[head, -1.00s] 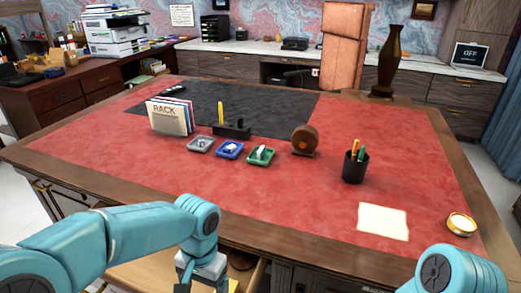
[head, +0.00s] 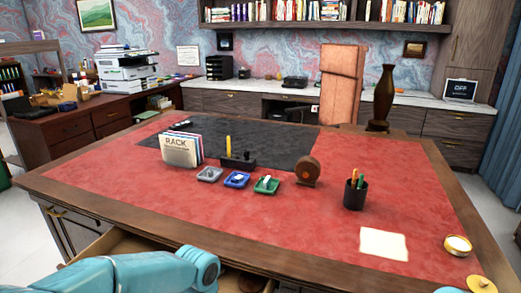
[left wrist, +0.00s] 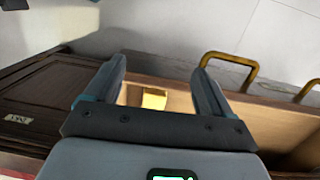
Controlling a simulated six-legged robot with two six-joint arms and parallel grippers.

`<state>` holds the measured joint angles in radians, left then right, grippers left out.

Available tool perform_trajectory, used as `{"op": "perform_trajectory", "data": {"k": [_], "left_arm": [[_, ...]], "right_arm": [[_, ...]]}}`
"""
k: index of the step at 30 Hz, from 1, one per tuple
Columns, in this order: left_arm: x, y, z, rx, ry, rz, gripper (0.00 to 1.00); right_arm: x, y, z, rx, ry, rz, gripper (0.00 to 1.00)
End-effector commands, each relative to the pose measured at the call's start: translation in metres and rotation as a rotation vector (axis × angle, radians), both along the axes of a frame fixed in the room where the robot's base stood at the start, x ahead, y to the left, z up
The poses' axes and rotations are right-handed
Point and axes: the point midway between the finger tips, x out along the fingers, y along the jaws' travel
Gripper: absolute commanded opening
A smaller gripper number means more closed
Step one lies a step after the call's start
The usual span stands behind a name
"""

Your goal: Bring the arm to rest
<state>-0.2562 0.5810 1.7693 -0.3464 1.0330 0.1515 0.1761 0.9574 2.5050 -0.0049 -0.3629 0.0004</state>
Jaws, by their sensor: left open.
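My left gripper (left wrist: 159,66) shows in the left wrist view with its two fingers spread apart and nothing between them. It is over the open desk drawer (left wrist: 275,118), with a small yellow object (left wrist: 153,99) showing inside beyond the fingers. In the head view my left arm (head: 125,272) comes in along the bottom left, in front of the open drawer (head: 112,243); its gripper is below the frame.
The red-topped desk (head: 270,225) carries a file rack (head: 180,151), several small trays, a round brown object (head: 308,171), a pen cup (head: 355,194), a paper sheet (head: 383,244) and a gold-rimmed round item (head: 457,246). Brass handles (left wrist: 252,66) stick up by the drawer.

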Motion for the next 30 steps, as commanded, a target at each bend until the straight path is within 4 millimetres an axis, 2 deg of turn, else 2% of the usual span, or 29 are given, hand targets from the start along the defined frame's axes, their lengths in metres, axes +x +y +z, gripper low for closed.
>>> {"op": "perform_trajectory", "data": {"k": [7, 11, 14, 18, 21, 24, 30], "left_arm": [[-0.015, -0.007, -0.042, -0.103, 0.014, 0.049, 0.83], [-0.032, -0.011, -0.067, -0.168, 0.018, 0.099, 0.83], [-0.053, -0.012, -0.088, -0.224, 0.02, 0.163, 0.83], [-0.098, -0.011, -0.114, -0.298, 0.007, 0.311, 0.83], [-0.128, -0.006, -0.125, -0.318, -0.019, 0.42, 0.83], [-0.149, -0.001, -0.129, -0.316, -0.042, 0.492, 0.83], [-0.161, 0.004, -0.132, -0.309, -0.067, 0.537, 0.83]], "right_arm": [[0.0, 0.0, 0.021, 0.0, 0.0, 0.0, 1.0], [0.0, 0.0, 0.034, 0.0, 0.0, 0.0, 1.0], [0.0, 0.0, 0.047, 0.0, 0.0, 0.0, 1.0], [0.0, 0.0, 0.072, 0.0, 0.0, 0.0, 1.0], [0.0, 0.0, 0.085, 0.0, -0.001, 0.0, 1.0], [0.0, 0.0, 0.092, 0.0, 0.0, 0.0, 1.0], [0.0, 0.0, 0.094, 0.0, 0.0, 0.0, 1.0]]}}
